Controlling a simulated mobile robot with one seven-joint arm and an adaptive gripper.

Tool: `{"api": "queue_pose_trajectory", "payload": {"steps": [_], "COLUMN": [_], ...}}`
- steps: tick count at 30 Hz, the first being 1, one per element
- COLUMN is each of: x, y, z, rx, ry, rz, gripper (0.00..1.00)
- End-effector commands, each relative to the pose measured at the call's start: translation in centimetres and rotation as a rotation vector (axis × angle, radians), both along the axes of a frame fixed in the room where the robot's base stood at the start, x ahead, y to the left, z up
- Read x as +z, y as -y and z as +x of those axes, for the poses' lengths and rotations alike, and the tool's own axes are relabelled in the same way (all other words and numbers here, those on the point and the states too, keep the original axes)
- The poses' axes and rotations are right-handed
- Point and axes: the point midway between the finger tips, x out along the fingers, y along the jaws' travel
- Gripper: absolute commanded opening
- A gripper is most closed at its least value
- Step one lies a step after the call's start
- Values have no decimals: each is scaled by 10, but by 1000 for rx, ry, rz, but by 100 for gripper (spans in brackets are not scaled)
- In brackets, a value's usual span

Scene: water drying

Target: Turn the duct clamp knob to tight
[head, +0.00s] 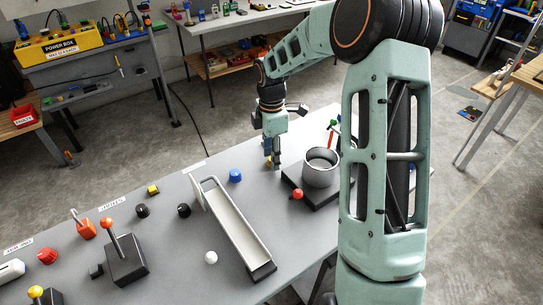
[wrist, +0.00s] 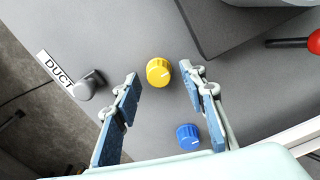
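A ribbed yellow knob (wrist: 159,72) with a white pointer line stands on the grey table between my gripper's spread fingers in the wrist view. My gripper (wrist: 160,76) is open, with a gap showing on both sides of the knob. In the head view my gripper (head: 272,163) points down over the far side of the table, with a little yellow beside it. A blue knob (wrist: 188,135) with a white line stands near the right finger.
A metal cylinder (head: 320,168) stands on a dark base plate (head: 318,197) right of the gripper, with a red ball handle (head: 297,194) close by. A pale trough (head: 235,226), a white ball (head: 211,257) and lever boxes (head: 126,264) are farther left. My arm hides part of the table's right side.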

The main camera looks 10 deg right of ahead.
Motion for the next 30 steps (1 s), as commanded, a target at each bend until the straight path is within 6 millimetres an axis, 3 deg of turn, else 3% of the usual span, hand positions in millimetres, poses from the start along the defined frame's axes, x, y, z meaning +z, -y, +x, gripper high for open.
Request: {"api": "queue_pose_trajectory", "payload": {"steps": [9, 19, 30], "x": [-2, -2, -2], "y": [0, 0, 0], "z": [0, 0, 0], "rx": [-1, -1, -51], "ry": [0, 0, 0], "rz": [0, 0, -1], "gripper": [37, 1, 0]}}
